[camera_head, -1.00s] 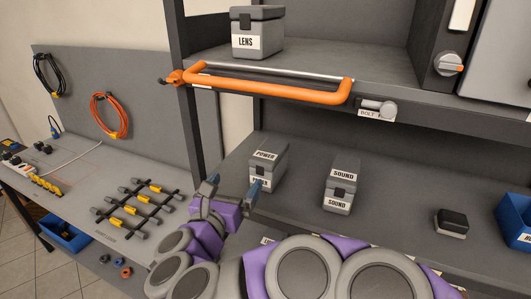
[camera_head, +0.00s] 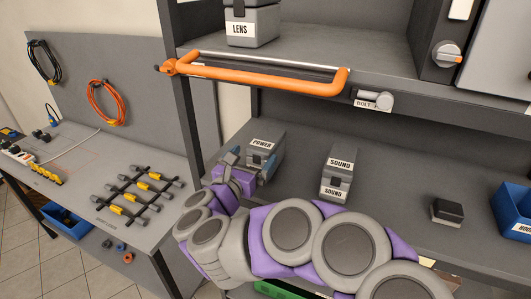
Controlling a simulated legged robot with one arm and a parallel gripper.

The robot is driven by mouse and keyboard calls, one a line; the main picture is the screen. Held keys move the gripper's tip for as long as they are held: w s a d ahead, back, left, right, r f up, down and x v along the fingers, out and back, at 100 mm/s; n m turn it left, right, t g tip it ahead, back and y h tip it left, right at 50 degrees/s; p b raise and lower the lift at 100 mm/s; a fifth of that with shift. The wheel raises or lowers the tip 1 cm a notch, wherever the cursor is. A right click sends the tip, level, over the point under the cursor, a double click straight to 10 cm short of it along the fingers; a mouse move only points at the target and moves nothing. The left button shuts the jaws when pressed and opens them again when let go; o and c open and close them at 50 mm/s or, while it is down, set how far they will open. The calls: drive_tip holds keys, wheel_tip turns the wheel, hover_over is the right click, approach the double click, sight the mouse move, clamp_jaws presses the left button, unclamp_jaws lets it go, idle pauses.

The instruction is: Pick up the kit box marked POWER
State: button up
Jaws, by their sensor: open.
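The POWER kit box (camera_head: 265,143) is a grey box with a white label on its lid. It stands upright on the left part of the lower shelf (camera_head: 300,150). My gripper (camera_head: 252,161) is open at its near side, with the blue-grey fingertips close to the front of the box. The fingers and the purple wrist hide much of the box's front. I cannot tell whether the fingers touch it.
The SOUND kit box (camera_head: 337,172) stands to the right on the same shelf. A small dark block (camera_head: 447,211) and a blue bin (camera_head: 514,212) are farther right. An orange bar (camera_head: 260,80) runs along the upper shelf, which holds the LENS box (camera_head: 251,24). Shelf between POWER and SOUND is clear.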

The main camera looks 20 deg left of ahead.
sight(264, 141)
drive_tip(key=w, duration=0.8)
drive_tip(key=shift+w+d+f, duration=0.15)
drive_tip(key=shift+w+d, duration=0.05)
drive_tip(key=c, duration=1.4)
